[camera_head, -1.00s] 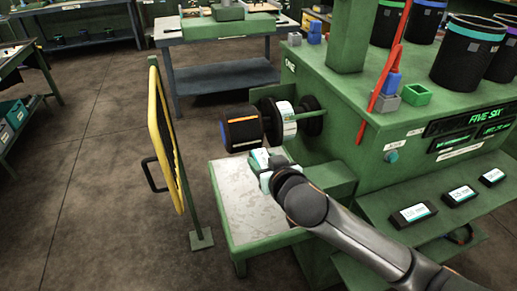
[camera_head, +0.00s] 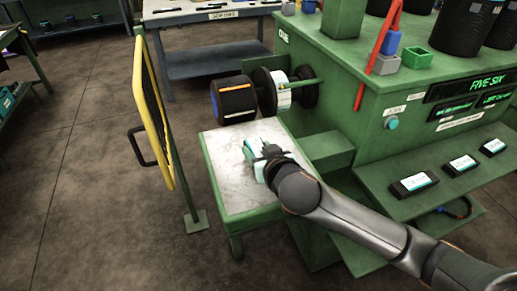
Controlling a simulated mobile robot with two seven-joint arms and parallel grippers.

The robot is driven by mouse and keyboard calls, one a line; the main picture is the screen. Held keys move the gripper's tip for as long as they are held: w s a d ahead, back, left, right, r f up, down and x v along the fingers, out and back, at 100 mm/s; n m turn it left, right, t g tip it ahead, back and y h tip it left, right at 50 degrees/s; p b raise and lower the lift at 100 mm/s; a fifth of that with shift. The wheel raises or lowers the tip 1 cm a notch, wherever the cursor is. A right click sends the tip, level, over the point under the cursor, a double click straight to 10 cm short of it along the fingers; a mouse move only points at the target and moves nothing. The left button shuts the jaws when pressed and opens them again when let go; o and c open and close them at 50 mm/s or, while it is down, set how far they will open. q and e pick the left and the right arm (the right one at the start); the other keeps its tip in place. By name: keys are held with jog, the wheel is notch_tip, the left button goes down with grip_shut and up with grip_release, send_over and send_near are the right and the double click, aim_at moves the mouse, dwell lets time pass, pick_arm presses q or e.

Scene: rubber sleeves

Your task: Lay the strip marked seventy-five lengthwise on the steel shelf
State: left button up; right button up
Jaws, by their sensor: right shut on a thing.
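The steel shelf (camera_head: 222,164) is a pale, scuffed plate in a green frame at the middle of the view, below the roller. My right gripper (camera_head: 262,154) comes in from the lower right and is over this shelf. It is shut on a small strip (camera_head: 250,150) with a pale teal and white face; its marking is too small to read. The gripper partly hides the strip, and I cannot tell whether the strip touches the shelf. My left gripper is not in view.
A dark roller (camera_head: 235,100) and a white-banded wheel (camera_head: 280,92) stick out just behind the shelf. A yellow-framed guard (camera_head: 152,110) stands to its left. Several dark labelled blocks (camera_head: 413,185) lie on a green ledge at right. The shelf's left part is bare.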

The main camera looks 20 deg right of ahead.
jog(key=shift+f+b, duration=0.35)
jog(key=shift+f, duration=0.25)
dwell(0.3)
jog(key=o, duration=1.4)
